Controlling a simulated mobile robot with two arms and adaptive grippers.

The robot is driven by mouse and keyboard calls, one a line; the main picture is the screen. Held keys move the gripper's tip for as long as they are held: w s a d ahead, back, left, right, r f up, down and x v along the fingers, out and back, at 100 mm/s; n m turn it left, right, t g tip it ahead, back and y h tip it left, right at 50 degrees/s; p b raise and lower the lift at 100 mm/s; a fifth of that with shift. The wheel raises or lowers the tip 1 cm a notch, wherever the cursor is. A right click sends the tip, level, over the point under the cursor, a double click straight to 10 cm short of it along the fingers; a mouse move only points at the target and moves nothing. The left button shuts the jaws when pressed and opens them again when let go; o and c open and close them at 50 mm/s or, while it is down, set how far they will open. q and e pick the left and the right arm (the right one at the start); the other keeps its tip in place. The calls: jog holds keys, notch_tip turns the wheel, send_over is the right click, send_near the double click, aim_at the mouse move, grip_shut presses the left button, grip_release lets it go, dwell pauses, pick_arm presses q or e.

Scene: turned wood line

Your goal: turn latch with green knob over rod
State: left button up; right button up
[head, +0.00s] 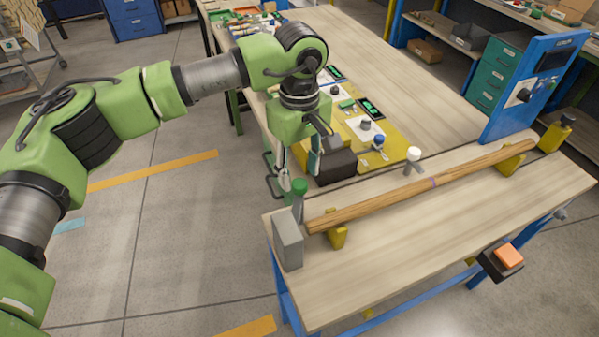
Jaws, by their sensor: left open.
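The wooden rod (420,188) lies across yellow supports (338,237) on the workbench, with a purple band near its middle. The green knob (299,187) stands upright at the rod's left end, beside a grey block (288,240). The latch part under the knob is hard to make out. A second latch with a white knob (413,154) stands behind the rod near its middle. My left gripper (293,168) points down with its fingers apart, just above and behind the green knob. It appears empty. My right gripper is not in view.
A dark block (330,164) stands close behind the gripper, near a yellow mat (398,146) with small parts. A blue panel (532,85) rises at the rod's far end. An orange button (508,256) sits at the front edge. The bench front is clear.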

aim_at(297, 202)
pick_arm(q)
jog(key=shift+f, duration=1.35)
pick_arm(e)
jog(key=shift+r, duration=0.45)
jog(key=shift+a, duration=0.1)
